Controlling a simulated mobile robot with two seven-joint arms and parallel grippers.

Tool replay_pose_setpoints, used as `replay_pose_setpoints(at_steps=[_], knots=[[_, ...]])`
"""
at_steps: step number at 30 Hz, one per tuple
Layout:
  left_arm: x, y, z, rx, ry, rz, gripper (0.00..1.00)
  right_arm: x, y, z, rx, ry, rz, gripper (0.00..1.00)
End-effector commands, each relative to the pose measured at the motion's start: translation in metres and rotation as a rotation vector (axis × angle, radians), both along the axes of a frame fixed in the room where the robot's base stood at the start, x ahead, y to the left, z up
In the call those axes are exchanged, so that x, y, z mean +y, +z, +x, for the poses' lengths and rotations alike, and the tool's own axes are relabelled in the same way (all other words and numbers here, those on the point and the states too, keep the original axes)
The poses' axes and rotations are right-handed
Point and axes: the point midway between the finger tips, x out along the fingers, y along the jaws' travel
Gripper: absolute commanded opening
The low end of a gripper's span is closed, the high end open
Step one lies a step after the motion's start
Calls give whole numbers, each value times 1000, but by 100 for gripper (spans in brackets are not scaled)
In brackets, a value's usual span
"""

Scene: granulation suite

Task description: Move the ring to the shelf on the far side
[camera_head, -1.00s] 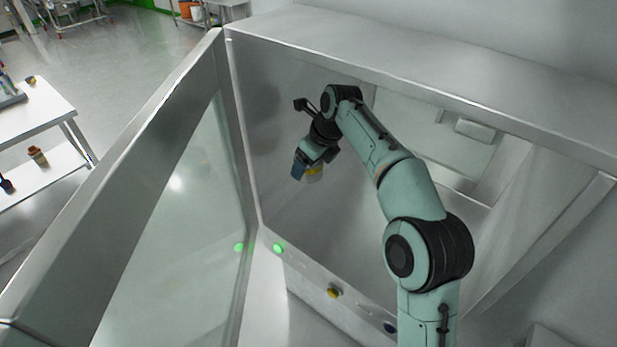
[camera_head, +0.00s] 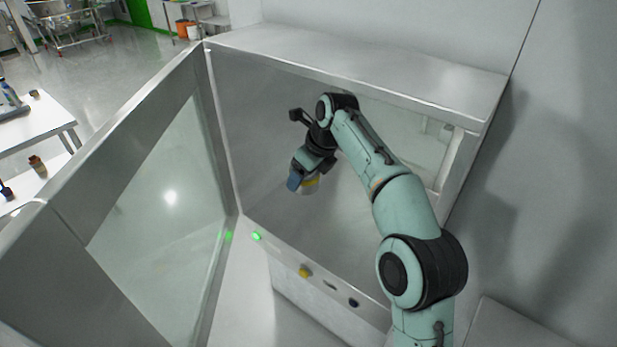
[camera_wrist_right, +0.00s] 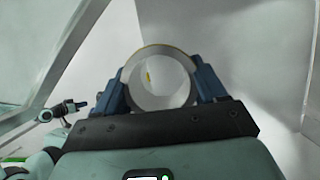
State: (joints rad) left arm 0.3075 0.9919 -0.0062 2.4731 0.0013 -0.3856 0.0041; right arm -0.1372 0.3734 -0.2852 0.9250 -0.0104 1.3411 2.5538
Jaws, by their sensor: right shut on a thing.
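My right gripper (camera_head: 302,187) is shut on the ring (camera_head: 312,185), a short pale ring with a yellow band. My arm reaches through the open front of a steel cabinet and holds the ring inside, above the cabinet floor. In the right wrist view the ring (camera_wrist_right: 160,54) sits between the two blue fingers of the right gripper (camera_wrist_right: 160,84), and I see through its hole. A small yellow spot shows through the hole. No far-side shelf can be made out for certain. My left gripper is not seen.
The cabinet's glazed door (camera_head: 150,195) stands open on the left. The steel cabinet (camera_head: 370,55) has a green light (camera_head: 256,236) and a yellow button (camera_head: 305,271) on its front edge. A pale wall stands at right. A white table (camera_head: 35,115) with small items stands far left.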

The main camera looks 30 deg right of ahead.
Motion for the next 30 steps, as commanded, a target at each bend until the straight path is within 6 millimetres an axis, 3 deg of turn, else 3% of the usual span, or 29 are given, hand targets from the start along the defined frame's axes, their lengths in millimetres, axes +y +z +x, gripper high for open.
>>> replay_pose_setpoints(at_steps=[2,14,30], knots=[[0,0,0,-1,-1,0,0,0,1,0,-2,0,1,27],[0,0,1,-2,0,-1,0,23,-57,-18,4,530,4,27],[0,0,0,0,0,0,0,76,-175,-56,5,1663,12,27]])
